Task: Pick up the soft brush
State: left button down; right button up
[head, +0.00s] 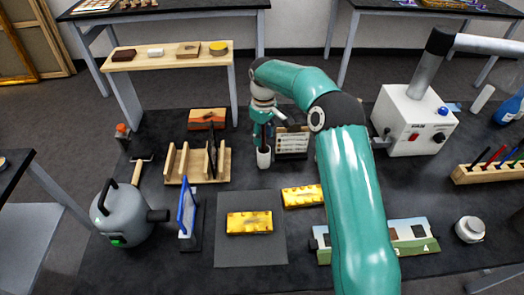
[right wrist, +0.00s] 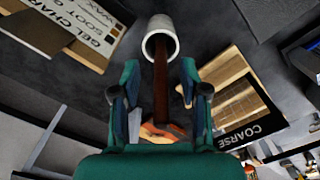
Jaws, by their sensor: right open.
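A white cup (head: 263,158) stands on the dark table in the head view. It also shows at the top of the right wrist view (right wrist: 168,24). A dark brown handle (right wrist: 160,75), which looks like the soft brush, stands in the cup and reaches out toward my gripper. An orange-brown part lies near its close end, partly hidden by my gripper. My right gripper (head: 263,131) is above the cup. In the right wrist view my right gripper (right wrist: 160,88) is open, with the handle between its fingers. I cannot tell whether they touch it. My left gripper is out of view.
A lettered board (head: 291,142) stands close right of the cup. A wooden slotted rack (head: 190,180) and an orange block (head: 207,119) are to the left. A white box with a pipe (head: 412,120) stands right. Yellow blocks lie in front.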

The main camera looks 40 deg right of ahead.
grip_shut()
